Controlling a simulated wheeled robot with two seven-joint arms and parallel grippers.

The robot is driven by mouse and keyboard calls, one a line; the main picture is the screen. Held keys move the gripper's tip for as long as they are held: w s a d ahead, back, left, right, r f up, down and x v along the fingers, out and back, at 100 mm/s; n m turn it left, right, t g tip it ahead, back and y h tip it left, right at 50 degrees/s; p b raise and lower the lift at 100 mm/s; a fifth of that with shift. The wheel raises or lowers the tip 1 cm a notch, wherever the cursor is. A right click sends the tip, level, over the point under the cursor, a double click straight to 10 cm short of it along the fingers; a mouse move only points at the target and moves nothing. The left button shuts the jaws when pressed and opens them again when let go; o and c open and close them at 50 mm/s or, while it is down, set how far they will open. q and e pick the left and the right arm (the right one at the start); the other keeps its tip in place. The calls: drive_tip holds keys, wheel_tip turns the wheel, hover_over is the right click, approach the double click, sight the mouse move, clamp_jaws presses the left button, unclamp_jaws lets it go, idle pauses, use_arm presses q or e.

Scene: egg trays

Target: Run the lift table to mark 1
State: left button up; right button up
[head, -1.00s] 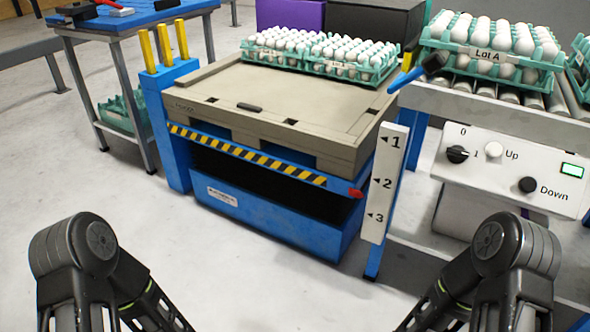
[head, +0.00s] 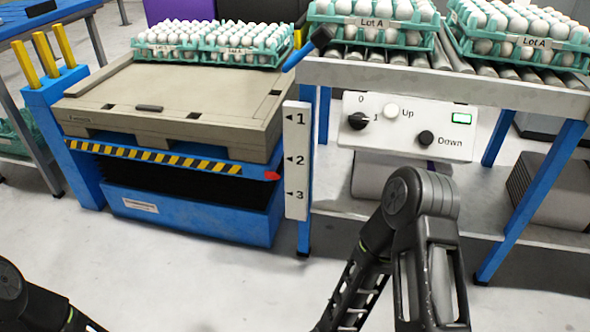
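The blue lift table (head: 190,222) stands at the left, carrying a beige pallet (head: 110,98) with egg trays (head: 210,58) on its far part. Its red pointer (head: 272,176) appears between marks 2 and 3 on the white mark plate (head: 297,215); mark 1 is at the top. The control panel (head: 390,140) on the roller bench has a black 0/1 knob (head: 357,121), a white Up button (head: 391,111), a black Down button (head: 426,138) and a small green-framed display (head: 461,118). The knob's setting is too small to tell. My arm links show at the bottom; neither gripper is in view.
The roller conveyor (head: 400,72) right of the lift table holds egg trays labelled Lot A (head: 385,38). Yellow posts (head: 45,55) stand at the lift's left corner. A blue handle with a black end (head: 308,48) sticks up between lift and conveyor. Open floor lies in front.

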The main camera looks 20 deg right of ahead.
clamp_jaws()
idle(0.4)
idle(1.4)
